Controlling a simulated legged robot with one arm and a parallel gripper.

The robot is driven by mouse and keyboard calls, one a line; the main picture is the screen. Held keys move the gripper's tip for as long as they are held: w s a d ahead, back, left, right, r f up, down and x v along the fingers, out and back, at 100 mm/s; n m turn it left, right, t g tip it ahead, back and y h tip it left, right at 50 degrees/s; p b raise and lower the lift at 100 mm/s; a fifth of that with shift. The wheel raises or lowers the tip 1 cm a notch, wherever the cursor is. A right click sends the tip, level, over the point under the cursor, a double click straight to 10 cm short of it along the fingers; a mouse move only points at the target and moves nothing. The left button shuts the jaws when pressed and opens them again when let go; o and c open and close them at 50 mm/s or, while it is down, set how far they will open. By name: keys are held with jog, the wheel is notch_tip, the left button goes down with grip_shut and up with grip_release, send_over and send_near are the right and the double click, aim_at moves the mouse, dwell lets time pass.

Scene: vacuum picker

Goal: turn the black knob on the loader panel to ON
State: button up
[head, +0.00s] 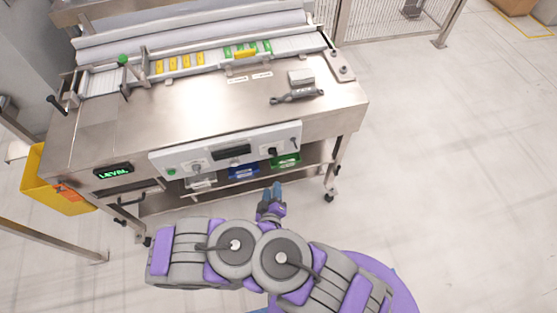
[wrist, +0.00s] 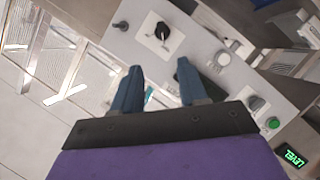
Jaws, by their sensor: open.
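The white loader panel (head: 215,165) runs along the front of the steel machine and carries several controls. In the wrist view, a black knob (wrist: 162,32) sits on a pale square plate, ahead of my gripper (wrist: 159,68). The plate's knob appears near the panel's right part in the head view (head: 272,152). My gripper's blue fingers are apart, with nothing between them; it also shows below the panel in the head view (head: 270,195). ON markings are too small to read.
A green button (head: 171,172) is at the panel's left end, beside the lit LEVEL display (head: 114,170). Blue (head: 243,171) and green (head: 285,161) bins sit under the panel. A yellow bin (head: 50,185) is at the left. Floor at the right is clear.

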jog(key=a, duration=0.2)
jog(key=b, duration=0.4)
send_near(273, 156)
jog(key=b+x, duration=0.1)
jog(key=x, duration=0.2)
jog(key=b+x, duration=0.1)
jog(key=x, duration=0.2)
jog(key=shift+w+d+f, duration=0.1)
jog(key=shift+w+d, duration=0.1)
jog(key=shift+w, duration=0.1)
jog(key=shift+b+x, duration=0.6)
jog(key=shift+x, duration=0.5)
jog(key=shift+a, duration=0.25)
jog(key=c, duration=0.7)
